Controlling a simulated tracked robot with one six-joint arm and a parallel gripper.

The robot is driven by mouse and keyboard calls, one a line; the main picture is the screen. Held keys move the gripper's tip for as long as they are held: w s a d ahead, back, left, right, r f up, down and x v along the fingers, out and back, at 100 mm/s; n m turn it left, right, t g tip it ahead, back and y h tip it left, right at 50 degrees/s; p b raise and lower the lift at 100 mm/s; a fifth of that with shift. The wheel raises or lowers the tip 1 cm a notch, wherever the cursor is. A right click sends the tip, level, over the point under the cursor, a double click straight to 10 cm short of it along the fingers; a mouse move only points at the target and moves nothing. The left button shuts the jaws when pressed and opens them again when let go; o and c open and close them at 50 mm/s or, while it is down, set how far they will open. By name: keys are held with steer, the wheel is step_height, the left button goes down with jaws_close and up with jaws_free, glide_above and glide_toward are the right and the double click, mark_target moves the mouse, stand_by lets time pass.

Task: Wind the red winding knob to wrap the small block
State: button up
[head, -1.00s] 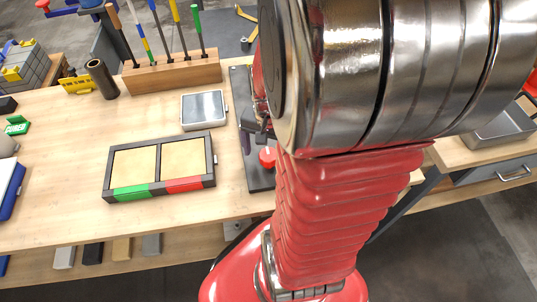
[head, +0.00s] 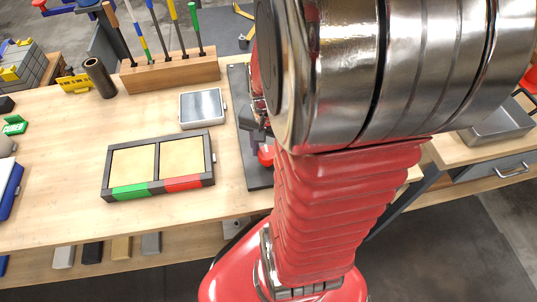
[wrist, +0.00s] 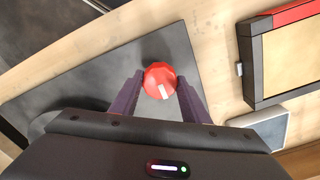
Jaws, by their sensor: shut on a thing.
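The red winding knob (wrist: 160,78) has a white mark on top and stands on a dark base plate (wrist: 100,78). In the head view the knob (head: 266,155) shows only in part, at the edge of my arm. My gripper (wrist: 159,88) has its two purple fingers on either side of the knob and is shut on it. In the head view my arm hides most of the gripper and much of the dark plate (head: 257,177). I cannot make out the small block in either view.
Left of the plate lies a dark-framed tray (head: 158,186) with two tan panels, green and red at its front. A grey-topped box (head: 202,109) lies behind it. A wooden rack (head: 172,73) of upright tools stands at the back.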

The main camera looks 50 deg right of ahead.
steer(key=shift+s, duration=0.1)
steer(key=shift+s+n, duration=0.1)
steer(key=shift+n, duration=2.4)
steer(key=shift+n, duration=0.7)
steer(key=n, duration=0.3)
steer(key=shift+n, duration=0.3)
steer(key=shift+o, duration=0.2)
steer(key=shift+d, duration=0.1)
steer(key=shift+c, duration=0.2)
